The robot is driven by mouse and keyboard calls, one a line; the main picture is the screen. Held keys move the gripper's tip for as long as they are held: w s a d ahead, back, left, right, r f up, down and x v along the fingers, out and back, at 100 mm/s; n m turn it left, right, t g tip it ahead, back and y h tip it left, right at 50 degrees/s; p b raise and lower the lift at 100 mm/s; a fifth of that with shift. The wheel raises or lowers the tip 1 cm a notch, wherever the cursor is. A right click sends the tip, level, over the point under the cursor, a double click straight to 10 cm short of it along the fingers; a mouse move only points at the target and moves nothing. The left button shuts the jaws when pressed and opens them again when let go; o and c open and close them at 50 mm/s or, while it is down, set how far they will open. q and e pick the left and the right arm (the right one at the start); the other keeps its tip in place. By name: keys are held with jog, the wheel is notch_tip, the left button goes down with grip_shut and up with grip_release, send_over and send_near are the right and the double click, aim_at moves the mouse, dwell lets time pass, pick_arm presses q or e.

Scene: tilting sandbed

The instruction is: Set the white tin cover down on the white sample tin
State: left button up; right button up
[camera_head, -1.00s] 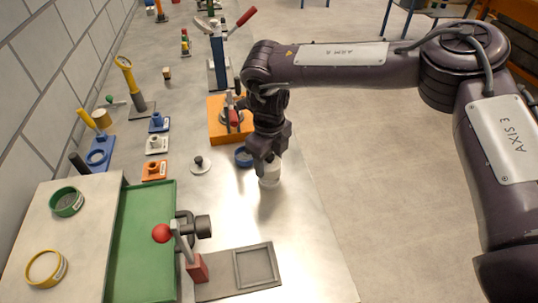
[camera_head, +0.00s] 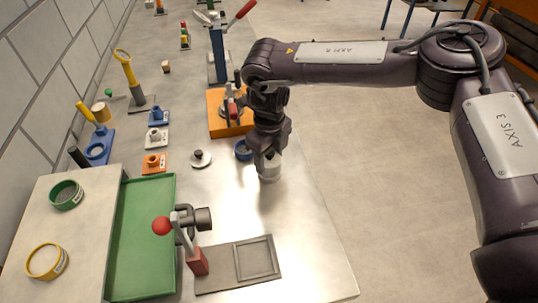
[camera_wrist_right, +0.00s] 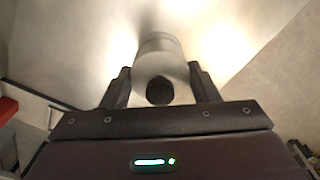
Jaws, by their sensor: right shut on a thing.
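My right gripper (camera_head: 268,160) points down over the bench and is shut on the white tin cover (camera_wrist_right: 159,68). In the right wrist view the cover sits between the two fingers, its dark knob facing the camera. A white cylindrical body, which looks like the white sample tin (camera_head: 269,175), shows directly below the fingers in the head view. Cover and tin appear in line, one above the other. I cannot tell whether they touch, as the fingers and cover hide the join. My left gripper is not in view.
A pale disc with a dark knob (camera_head: 200,158) lies further left. An orange base (camera_head: 219,124) stands behind. A green tray (camera_head: 140,270) and red-ball lever (camera_head: 162,226) are in front. Bench right of the tin is clear.

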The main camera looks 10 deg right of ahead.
jog(key=shift+f, duration=0.45)
dwell(0.8)
jog(key=o, duration=1.5)
jog(key=shift+r+p, duration=3.05)
jog(key=shift+r, duration=1)
jog(key=shift+f, duration=0.1)
